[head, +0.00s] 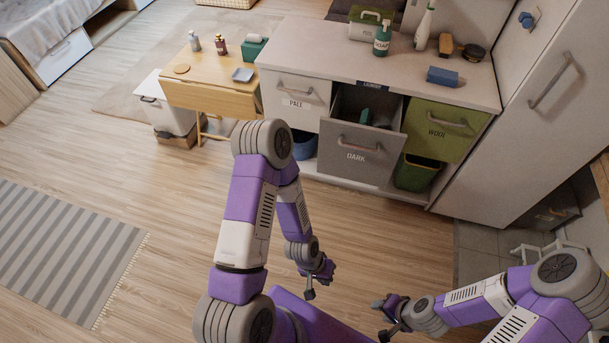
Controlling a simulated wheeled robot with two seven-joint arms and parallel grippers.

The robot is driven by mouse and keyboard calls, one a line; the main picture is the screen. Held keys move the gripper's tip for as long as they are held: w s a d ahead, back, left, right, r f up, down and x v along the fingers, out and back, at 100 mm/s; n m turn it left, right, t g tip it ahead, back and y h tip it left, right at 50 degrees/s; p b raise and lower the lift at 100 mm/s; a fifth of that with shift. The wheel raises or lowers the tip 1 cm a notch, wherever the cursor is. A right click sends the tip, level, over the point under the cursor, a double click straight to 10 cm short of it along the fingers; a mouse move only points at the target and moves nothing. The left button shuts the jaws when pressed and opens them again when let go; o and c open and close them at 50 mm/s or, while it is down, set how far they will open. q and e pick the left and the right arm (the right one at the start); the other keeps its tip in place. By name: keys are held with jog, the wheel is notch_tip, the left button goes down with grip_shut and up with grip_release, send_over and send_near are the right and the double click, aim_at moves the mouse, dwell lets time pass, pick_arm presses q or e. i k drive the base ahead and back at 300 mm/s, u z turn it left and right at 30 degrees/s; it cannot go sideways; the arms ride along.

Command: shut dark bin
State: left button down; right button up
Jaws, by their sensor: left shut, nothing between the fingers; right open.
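The dark bin (351,155) is a grey drawer front labelled DARK with a bar handle, in the middle of the laundry counter. It stands pulled out, and its open top shows a dark inside with a green item in it. My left gripper (318,285) is shut and empty, low in front of the counter and well short of the bin. My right gripper (384,318) is open and empty, further to the right and nearer to me. Neither gripper touches the bin.
The white PALE bin (296,95) and the green WOOL bin (438,130) flank it, both flush. The countertop (325,55) holds a soap bottle (382,40) and other items. A small wooden table (210,90) stands left. The floor before the counter is clear.

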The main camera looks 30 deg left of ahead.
aim_at(348, 150)
jog(key=z, duration=0.9)
jog(key=i, duration=0.9)
jog(key=u, duration=0.9)
jog(key=i, duration=0.5)
jog(key=u, duration=0.6)
